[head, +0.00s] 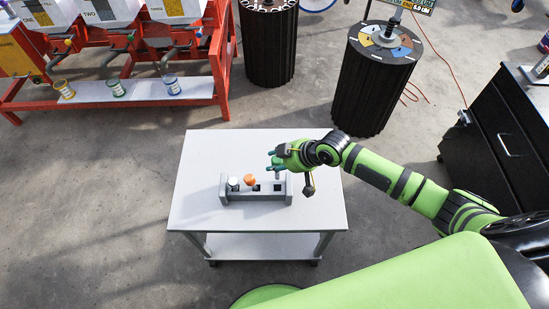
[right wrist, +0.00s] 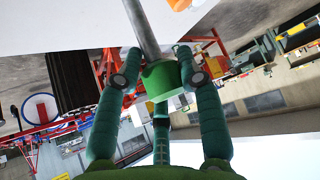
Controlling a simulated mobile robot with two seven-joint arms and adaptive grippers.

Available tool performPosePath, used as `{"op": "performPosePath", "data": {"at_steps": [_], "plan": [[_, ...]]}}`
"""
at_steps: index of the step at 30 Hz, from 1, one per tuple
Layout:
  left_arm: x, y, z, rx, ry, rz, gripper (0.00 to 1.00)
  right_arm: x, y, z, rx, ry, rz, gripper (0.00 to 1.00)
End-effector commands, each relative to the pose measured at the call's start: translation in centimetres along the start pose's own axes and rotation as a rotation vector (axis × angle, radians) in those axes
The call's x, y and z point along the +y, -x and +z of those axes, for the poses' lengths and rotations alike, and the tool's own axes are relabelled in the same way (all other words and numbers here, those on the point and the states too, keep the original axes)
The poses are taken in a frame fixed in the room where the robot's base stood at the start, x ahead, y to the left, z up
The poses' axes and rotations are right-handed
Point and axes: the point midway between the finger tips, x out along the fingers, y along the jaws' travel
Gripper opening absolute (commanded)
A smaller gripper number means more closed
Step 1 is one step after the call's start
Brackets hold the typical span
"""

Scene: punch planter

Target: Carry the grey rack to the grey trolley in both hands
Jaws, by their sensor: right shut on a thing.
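The grey rack (head: 238,197) sits on the pale grey top of the trolley (head: 210,155), near its middle. A white-topped piece (head: 233,183) and an orange-topped piece (head: 249,180) stand in it. My right gripper (head: 277,161) is above the rack's right end, shut on a green-handled tool with a grey shaft. In the right wrist view the fingers close around the green handle (right wrist: 163,80), and the grey shaft (right wrist: 146,30) runs away from it. In the head view the fingers partly hide this tool; I cannot tell if its tip is in the rack. My left gripper is not in view.
A red frame (head: 222,75) with dispensers and several cans stands at back left. Two black ribbed drums (head: 268,45) (head: 362,85) stand behind the trolley. A black cabinet (head: 510,130) is at right. The trolley top is clear around the rack, and floor is free to its left.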

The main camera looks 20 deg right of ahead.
Motion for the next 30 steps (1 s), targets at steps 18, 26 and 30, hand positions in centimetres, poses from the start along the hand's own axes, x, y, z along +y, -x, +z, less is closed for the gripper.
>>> {"op": "performPosePath", "data": {"at_steps": [18,26,30], "plan": [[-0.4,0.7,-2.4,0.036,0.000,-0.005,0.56,0.3,0.0,0.2,0.018,-0.005,0.004,0.00],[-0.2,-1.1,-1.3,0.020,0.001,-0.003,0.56,0.4,-1.7,1.6,0.018,-0.005,0.004,0.00],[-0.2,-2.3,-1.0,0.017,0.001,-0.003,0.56,0.5,-2.8,2.4,0.019,-0.005,0.004,0.00]]}}
